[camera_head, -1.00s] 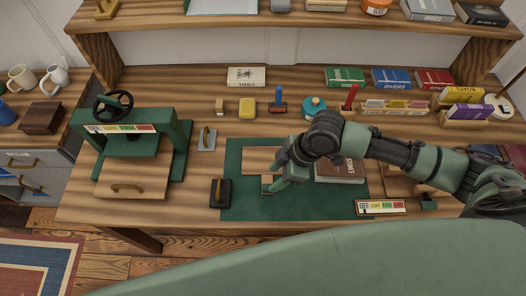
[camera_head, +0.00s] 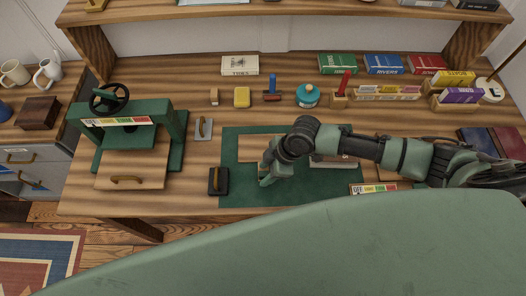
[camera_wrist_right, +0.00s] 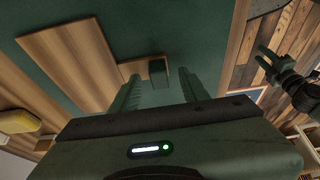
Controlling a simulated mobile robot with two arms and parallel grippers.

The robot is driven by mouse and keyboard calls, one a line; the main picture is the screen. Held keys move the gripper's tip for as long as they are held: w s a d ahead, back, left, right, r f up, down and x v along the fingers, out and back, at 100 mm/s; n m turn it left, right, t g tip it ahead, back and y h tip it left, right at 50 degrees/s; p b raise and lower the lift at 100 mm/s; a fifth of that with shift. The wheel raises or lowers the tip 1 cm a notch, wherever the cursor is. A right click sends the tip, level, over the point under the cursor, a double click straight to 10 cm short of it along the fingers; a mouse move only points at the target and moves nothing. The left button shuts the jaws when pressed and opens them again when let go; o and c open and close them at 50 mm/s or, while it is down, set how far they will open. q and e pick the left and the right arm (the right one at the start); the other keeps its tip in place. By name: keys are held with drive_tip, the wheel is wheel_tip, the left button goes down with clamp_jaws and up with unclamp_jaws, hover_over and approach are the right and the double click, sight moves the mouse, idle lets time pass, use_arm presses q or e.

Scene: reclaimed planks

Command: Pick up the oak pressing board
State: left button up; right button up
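A flat wooden board, which I take as the oak pressing board (camera_head: 250,147), lies on the green mat (camera_head: 233,190). In the right wrist view the board (camera_wrist_right: 75,62) has a narrow wooden tab with a small green block (camera_wrist_right: 158,70) at its end. My right gripper (camera_head: 267,178) is low over the mat at the board's near edge and hides part of it. In the wrist view its two fingers (camera_wrist_right: 160,86) are apart, with the green block ahead between them; contact cannot be told. A dark gripper-like part, probably my left gripper (camera_wrist_right: 283,72), shows at the right of that view.
A green press (camera_head: 125,130) with a handled wooden board stands left. A black-based tool (camera_head: 218,181) sits beside the mat.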

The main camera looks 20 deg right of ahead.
clamp_jaws()
use_arm(q)
drive_tip(key=shift+s+a, duration=0.1)
drive_tip(key=shift+s, duration=0.1)
drive_tip(key=shift+s, duration=0.15)
use_arm(e)
drive_tip(key=shift+r, duration=0.1)
